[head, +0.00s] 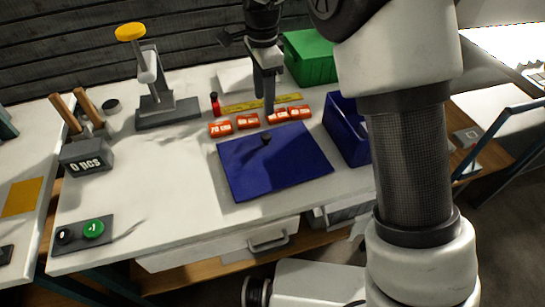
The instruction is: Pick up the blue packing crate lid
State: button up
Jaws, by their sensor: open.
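The blue packing crate lid (290,165) lies flat on the white workbench, in front of the row of orange rolls. A small dark knob (266,139) stands near its back left part. My gripper (269,106) points down just behind the lid, with its fingertips above or near the orange rolls; its exact height is unclear. It is open, seen nearly edge-on, with nothing visible between the fingers. An open blue crate (342,128) stands right of the lid, partly hidden by my arm.
Orange rolls with labels (248,122) and a yellow ruler (240,104) lie behind the lid. A green box (312,58) stands at the back. A press with a yellow knob (131,32) and a counter box (86,157) are at the left. The bench (165,190) left of the lid is clear.

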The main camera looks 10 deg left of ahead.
send_over(266, 135)
notch_tip(266, 135, down, 7)
jog(key=shift+w+a+r+b, duration=0.15)
jog(key=shift+b, duration=0.3)
jog(key=shift+s+d+f+b, duration=0.1)
jog(key=shift+f+b, duration=0.2)
jog(key=shift+f, duration=1.05)
jog(key=shift+s+d+f+b, duration=0.1)
jog(key=shift+f+b, duration=0.15)
jog(key=shift+f, duration=1.05)
grip_shut()
